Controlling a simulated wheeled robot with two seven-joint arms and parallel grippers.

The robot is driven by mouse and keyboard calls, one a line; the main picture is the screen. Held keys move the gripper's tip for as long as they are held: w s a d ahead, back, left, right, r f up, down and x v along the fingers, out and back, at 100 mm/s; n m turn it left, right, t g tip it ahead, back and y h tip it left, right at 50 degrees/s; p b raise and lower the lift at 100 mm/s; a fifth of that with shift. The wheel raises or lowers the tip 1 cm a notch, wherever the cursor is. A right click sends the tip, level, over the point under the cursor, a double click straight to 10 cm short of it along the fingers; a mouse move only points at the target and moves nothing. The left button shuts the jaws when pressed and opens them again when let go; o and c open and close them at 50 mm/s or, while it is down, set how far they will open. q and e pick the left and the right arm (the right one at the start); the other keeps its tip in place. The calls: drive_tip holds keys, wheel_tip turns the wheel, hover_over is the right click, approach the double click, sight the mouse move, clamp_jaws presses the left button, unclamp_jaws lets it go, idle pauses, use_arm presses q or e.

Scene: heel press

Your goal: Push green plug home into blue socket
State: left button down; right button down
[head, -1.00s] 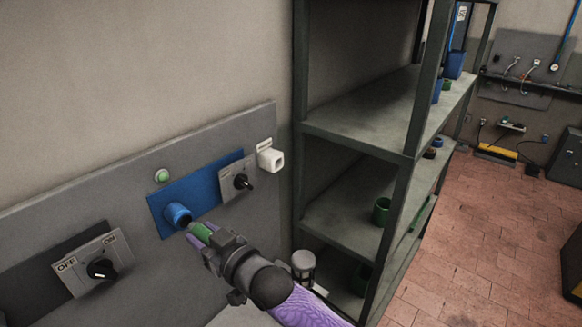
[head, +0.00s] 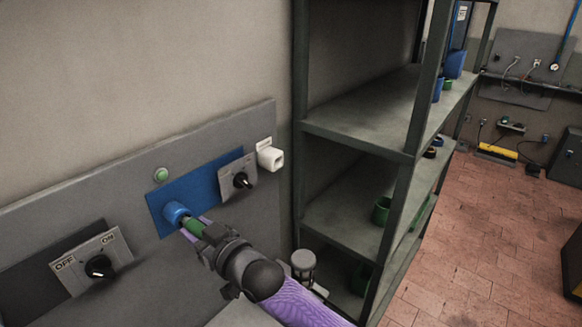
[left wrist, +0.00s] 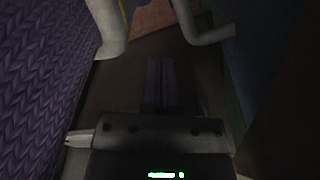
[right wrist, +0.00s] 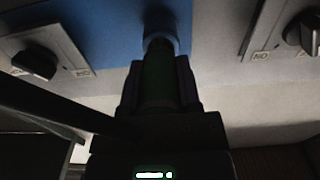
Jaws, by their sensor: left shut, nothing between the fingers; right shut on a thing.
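The blue socket (head: 176,213) sticks out from a blue plate (head: 212,188) on the grey wall panel. My right gripper (head: 195,226) is shut on the green plug (head: 194,228), whose front end is at the socket mouth. In the right wrist view the dark green plug (right wrist: 157,80) lies between the fingers (right wrist: 159,88), in line with the socket (right wrist: 160,28). How deep the plug sits cannot be told. My left gripper (left wrist: 161,82) is shut and empty in the dark left wrist view; it is not in the head view.
An OFF/ON knob (head: 99,267) is left of the socket and another knob (head: 241,180) right of it. A green button (head: 161,174) and a white fitting (head: 270,157) are on the panel. A metal shelf (head: 345,145) stands close on the right.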

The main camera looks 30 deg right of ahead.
drive_tip(key=shift+w+a+b, duration=0.15)
drive_tip(key=shift+w+b, duration=0.25)
drive_tip(key=shift+w, duration=0.2)
drive_tip(key=shift+c, duration=1.1)
unclamp_jaws()
